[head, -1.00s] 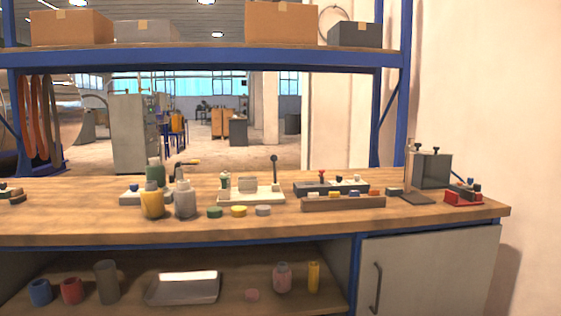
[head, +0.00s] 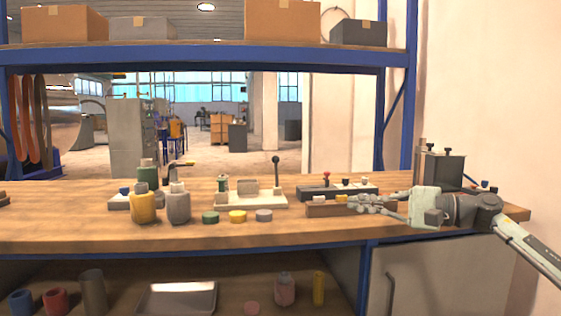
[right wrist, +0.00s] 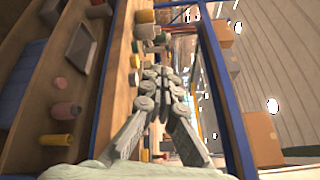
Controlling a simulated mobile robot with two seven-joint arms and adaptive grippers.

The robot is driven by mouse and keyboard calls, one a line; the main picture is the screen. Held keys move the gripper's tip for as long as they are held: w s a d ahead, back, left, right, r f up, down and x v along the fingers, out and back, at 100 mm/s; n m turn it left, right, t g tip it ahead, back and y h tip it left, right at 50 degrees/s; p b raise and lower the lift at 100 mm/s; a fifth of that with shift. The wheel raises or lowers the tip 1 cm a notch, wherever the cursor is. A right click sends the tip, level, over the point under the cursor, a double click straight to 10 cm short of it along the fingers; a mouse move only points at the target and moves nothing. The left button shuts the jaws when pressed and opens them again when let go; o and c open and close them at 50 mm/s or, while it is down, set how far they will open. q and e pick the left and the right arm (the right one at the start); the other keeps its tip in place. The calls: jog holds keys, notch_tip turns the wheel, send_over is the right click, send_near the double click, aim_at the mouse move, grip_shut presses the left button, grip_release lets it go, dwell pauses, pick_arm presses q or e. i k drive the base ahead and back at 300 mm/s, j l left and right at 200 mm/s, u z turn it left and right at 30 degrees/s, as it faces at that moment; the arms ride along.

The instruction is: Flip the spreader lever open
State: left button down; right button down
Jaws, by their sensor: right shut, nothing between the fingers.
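A white-based fixture (head: 258,201) stands on the bench near its middle, with a grey block on it. A lever with a dark ball knob (head: 276,160) stands upright at its right end; I take this for the spreader lever, though no label shows. Another fixture to the left has a dark, roughly level handle (head: 181,163), partly hidden by bottles. My right gripper (head: 354,203) reaches in from the right, shut and empty, to the right of the lever and apart from it. Its closed fingers also show in the right wrist view (right wrist: 155,75). My left gripper is out of view.
Yellow (head: 144,207) and grey (head: 178,207) bottles stand left of the fixture. Green, yellow (head: 237,216) and grey discs lie in front. A brown block rack (head: 322,209) lies by my right fingers, a dark fixture (head: 318,192) behind it. An upper shelf (head: 200,56) spans above.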

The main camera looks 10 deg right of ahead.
aim_at(275, 159)
jog(key=i, duration=1.75)
